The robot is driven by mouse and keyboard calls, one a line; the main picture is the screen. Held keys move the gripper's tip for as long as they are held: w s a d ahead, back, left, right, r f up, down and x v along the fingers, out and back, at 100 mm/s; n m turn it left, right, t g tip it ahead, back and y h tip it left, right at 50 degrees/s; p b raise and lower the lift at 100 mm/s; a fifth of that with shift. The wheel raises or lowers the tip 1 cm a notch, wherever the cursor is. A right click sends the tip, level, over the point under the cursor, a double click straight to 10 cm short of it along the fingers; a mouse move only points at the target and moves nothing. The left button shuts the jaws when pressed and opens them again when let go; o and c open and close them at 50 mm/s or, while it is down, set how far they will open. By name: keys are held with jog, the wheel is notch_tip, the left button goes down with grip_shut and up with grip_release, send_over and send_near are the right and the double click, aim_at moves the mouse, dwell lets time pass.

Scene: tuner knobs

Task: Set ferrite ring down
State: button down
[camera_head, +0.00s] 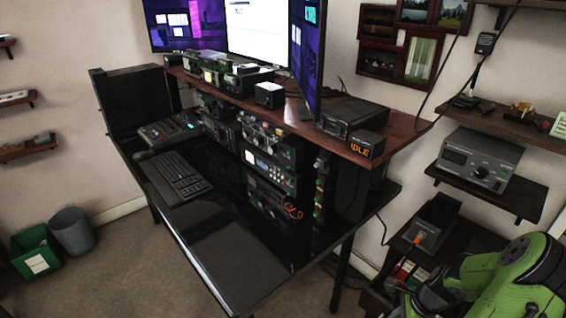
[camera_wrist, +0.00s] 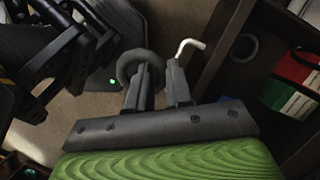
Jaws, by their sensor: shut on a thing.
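The ferrite ring (camera_wrist: 125,67) is a dark grey ring in the upper middle of the wrist view. It is at the tips of my gripper (camera_wrist: 158,75), whose fingers are shut on its wall. The ring stands out to the left of the gap between the fingers, and part of it is hidden behind the left finger. In the head view my green arm is at the lower right, and the ring cannot be made out there.
A pale hooked rod (camera_wrist: 191,46) shows just past the right finger. A dark shelf unit (camera_wrist: 215,62) stands at the right, with a round dark ring shape (camera_wrist: 243,47) and red and green boxes (camera_wrist: 295,68). The black desk (camera_head: 235,262) has a clear front area.

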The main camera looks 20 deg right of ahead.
jog(key=w+a+r+n+g+h+p, duration=0.1)
jog(key=w+a+r+n+p, duration=0.1)
jog(key=w+a+n, duration=0.3)
jog(key=w+a+r+n+g+h+p, duration=0.1)
jog(key=w+a+n, duration=0.4)
jog(key=a+n, duration=0.6)
jog(key=w+a+r+n+g+p, duration=0.2)
jog(key=w+a+n, duration=0.3)
jog(key=a+n, duration=0.3)
jog(key=shift+a+r+n+g+h+p, duration=0.4)
jog(key=shift+a+g, duration=0.3)
jog(key=shift+a, duration=0.4)
